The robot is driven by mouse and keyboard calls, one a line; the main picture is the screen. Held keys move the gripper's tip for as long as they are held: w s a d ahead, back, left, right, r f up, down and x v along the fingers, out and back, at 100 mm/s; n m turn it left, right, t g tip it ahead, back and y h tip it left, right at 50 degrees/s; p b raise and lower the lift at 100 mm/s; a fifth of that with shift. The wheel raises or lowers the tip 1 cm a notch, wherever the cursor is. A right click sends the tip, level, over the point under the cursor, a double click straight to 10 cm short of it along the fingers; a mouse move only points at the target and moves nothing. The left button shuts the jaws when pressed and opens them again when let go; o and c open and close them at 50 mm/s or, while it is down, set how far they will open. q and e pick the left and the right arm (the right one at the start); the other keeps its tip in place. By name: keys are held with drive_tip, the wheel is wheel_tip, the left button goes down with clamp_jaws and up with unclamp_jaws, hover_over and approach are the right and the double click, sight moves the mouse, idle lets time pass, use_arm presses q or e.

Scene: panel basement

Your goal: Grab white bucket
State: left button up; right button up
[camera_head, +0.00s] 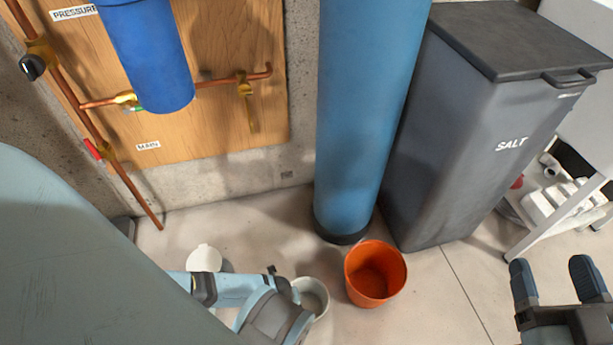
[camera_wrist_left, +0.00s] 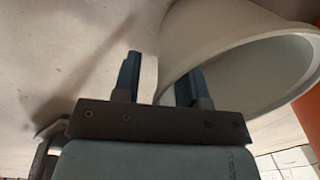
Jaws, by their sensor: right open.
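The white bucket (camera_head: 316,294) stands on the floor, left of the orange bucket, partly hidden by my left arm. In the left wrist view the bucket (camera_wrist_left: 262,76) fills the upper right, its round mouth facing the camera. My left gripper (camera_head: 284,282) is at the bucket's left rim. In the left wrist view its two fingers (camera_wrist_left: 160,80) stand apart, the left over bare floor and the right overlapping the bucket's opening; the near wall shows between them. I cannot tell whether they touch it. My right gripper (camera_head: 555,282) is open and empty at the lower right.
An orange bucket (camera_head: 375,272) stands just right of the white one. Behind are a blue cylinder (camera_head: 362,110) and a grey salt bin (camera_head: 470,140). A white round object (camera_head: 204,257) lies left. A white shelf (camera_head: 560,190) stands right.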

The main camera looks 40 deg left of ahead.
use_arm(q)
clamp_jaws()
drive_tip(key=shift+r, duration=0.15)
